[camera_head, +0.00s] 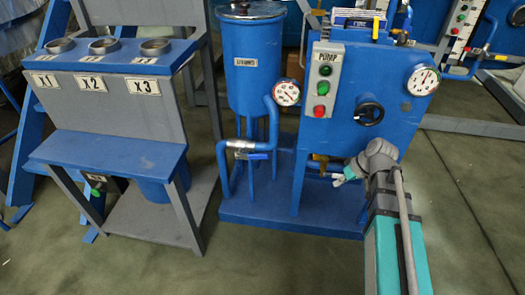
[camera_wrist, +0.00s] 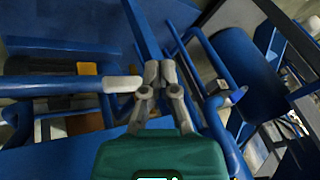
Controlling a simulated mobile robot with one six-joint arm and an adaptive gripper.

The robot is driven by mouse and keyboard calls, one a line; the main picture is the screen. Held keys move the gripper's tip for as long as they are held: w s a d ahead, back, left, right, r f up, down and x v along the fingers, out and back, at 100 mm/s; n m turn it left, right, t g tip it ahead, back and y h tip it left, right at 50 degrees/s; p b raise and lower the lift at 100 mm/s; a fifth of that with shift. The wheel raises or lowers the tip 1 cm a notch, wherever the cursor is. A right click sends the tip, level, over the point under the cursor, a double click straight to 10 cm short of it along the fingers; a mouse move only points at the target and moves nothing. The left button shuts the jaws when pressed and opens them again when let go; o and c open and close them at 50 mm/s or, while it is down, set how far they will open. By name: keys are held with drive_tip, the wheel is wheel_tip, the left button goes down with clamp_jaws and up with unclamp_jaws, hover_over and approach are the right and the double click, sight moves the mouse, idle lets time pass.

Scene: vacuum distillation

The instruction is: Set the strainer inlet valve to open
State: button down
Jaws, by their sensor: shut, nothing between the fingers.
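The blue strainer tank (camera_head: 255,62) stands on legs in the middle of the head view. A silver valve body (camera_head: 240,144) sits in the blue pipe in front of it. The valve's blue lever (camera_head: 258,156) lies about level, along the pipe's short horizontal run. My gripper (camera_head: 339,182) is low in front of the pump unit, right of the valve and apart from it. In the wrist view, my gripper (camera_wrist: 160,72) has its fingers together with nothing between them. A silver fitting (camera_wrist: 236,96) on a blue pipe shows to its right; I cannot tell if it is the valve.
The blue pump unit (camera_head: 345,90) carries a black handwheel (camera_head: 369,110), a gauge (camera_head: 423,80) and a button box (camera_head: 323,80). A grey-blue bin stand (camera_head: 110,75) is at left. Floor is free in front.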

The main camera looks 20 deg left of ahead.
drive_tip(key=w+a+r+n+g+y, duration=0.1)
drive_tip(key=w+a+r+n+y, duration=0.15)
drive_tip(key=a+n, duration=0.45)
drive_tip(key=n+g+y, duration=0.1)
drive_tip(key=n+y, duration=0.3)
approach(252, 157)
drive_tip(key=w+d+r, duration=0.2)
drive_tip(key=d, duration=0.2)
drive_tip(key=shift+s+a+r+n+g+y, duration=0.15)
drive_tip(key=shift+a+r+n+g+y, duration=0.15)
drive_tip(key=shift+a+r, duration=0.1)
drive_tip(key=shift+b+x, duration=2.2)
drive_tip(key=shift+x, duration=2.75)
drive_tip(key=shift+f, duration=0.15)
